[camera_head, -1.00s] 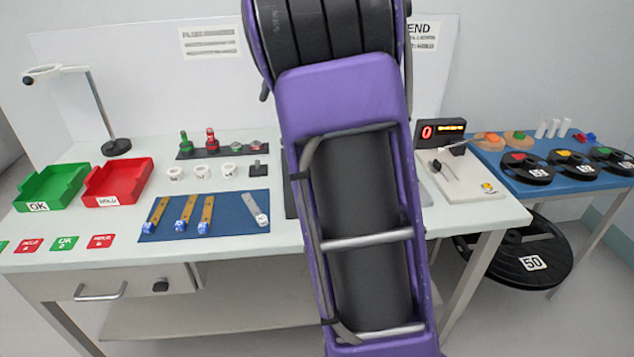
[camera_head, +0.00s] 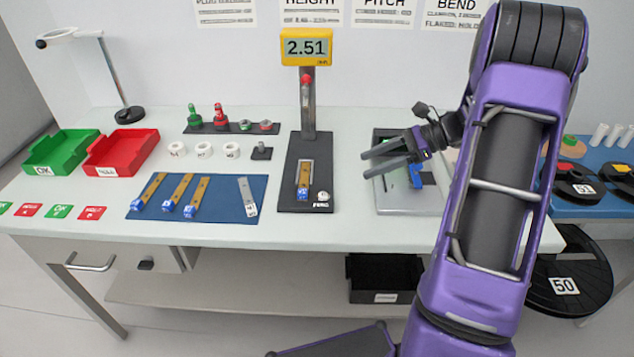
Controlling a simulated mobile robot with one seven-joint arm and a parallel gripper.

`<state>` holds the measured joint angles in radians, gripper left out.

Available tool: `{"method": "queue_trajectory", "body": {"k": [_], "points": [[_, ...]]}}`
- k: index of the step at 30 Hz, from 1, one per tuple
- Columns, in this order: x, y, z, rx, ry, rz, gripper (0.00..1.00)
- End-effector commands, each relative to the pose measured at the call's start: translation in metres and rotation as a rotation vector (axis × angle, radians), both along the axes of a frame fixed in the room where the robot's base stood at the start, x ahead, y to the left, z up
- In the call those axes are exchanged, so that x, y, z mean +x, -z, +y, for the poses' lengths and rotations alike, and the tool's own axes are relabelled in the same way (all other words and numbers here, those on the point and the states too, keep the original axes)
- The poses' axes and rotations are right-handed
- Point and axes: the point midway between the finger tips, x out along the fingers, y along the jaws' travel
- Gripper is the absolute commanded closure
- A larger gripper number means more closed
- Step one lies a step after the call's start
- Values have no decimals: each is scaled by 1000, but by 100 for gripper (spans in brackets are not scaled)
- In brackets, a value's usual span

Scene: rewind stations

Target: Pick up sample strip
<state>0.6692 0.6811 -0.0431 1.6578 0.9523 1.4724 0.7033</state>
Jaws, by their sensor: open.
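Three brown strips with blue tags, (camera_head: 150,189), (camera_head: 178,191) and (camera_head: 198,195), lie on the blue mat (camera_head: 226,208) at the left. A grey strip with a white tag (camera_head: 246,194) lies at the mat's right end. I cannot tell which one is the sample strip. My gripper (camera_head: 367,163) is open and empty, to the right of the gauge, its fingers pointing left above the grey plate device (camera_head: 395,207).
A green tray (camera_head: 60,153) and a red tray (camera_head: 122,150) stand at the left. White rings (camera_head: 204,149) and a rack of green and red plugs (camera_head: 230,127) are behind the mat. The gauge column (camera_head: 308,105) rises near my gripper. A lamp (camera_head: 128,114) stands back left.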

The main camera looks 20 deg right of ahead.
Motion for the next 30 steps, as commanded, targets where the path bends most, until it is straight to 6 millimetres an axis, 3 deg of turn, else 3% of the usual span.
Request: {"method": "queue_trajectory", "body": {"k": [5,21,30], "points": [[-1,6,7,37,12,7,32],[27,56,94,35,12,7,32],[31,65,109,34,12,7,32]]}}
